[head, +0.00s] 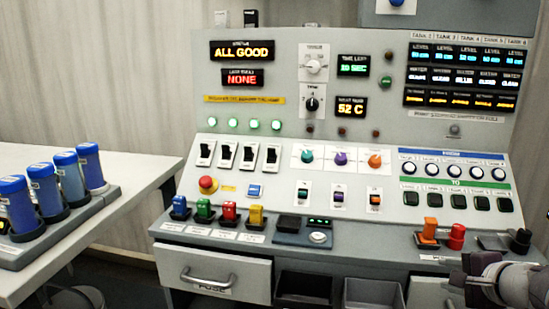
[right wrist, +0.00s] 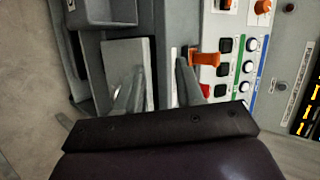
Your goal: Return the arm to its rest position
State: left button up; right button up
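My right gripper (head: 468,283) is at the lower right of the head view, in front of the console's front edge. In the right wrist view its two fingers (right wrist: 160,72) stand apart, with nothing seen between them. An orange lever (head: 429,230) is on the console ledge near this gripper; it also shows just beyond the fingers in the right wrist view (right wrist: 205,59). A red knob (head: 456,236) stands beside the orange lever and is partly hidden behind a finger in the wrist view. My left gripper is not in view.
The grey console (head: 225,125) carries switches, lit displays and buttons. A fuse drawer (head: 213,275) and open bins (head: 373,293) are below its ledge. A white table (head: 130,168) at left bears a rack (head: 98,208) of several blue-capped canisters. A black lever (head: 520,240) is at the ledge's right end.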

jog(key=s+a+f+n+g, duration=0.4)
jog(key=s+a+f, duration=0.1)
jog(key=f, duration=0.2)
jog(key=s+a+f+n+g, duration=0.4)
jog(key=s+a+f, duration=0.1)
jog(key=f, duration=0.2)
jog(key=s+a+f+n+g+h, duration=0.15)
jog(key=s+a+f+n, duration=0.3)
jog(key=a+n, duration=0.55)
notch_tip(320, 180, up, 33)
jog(key=p, duration=3.3)
jog(key=shift+s+a+r, duration=0.15)
jog(key=shift+s+a, duration=0.15)
jog(key=shift+a, duration=0.05)
jog(key=shift+g, duration=0.25)
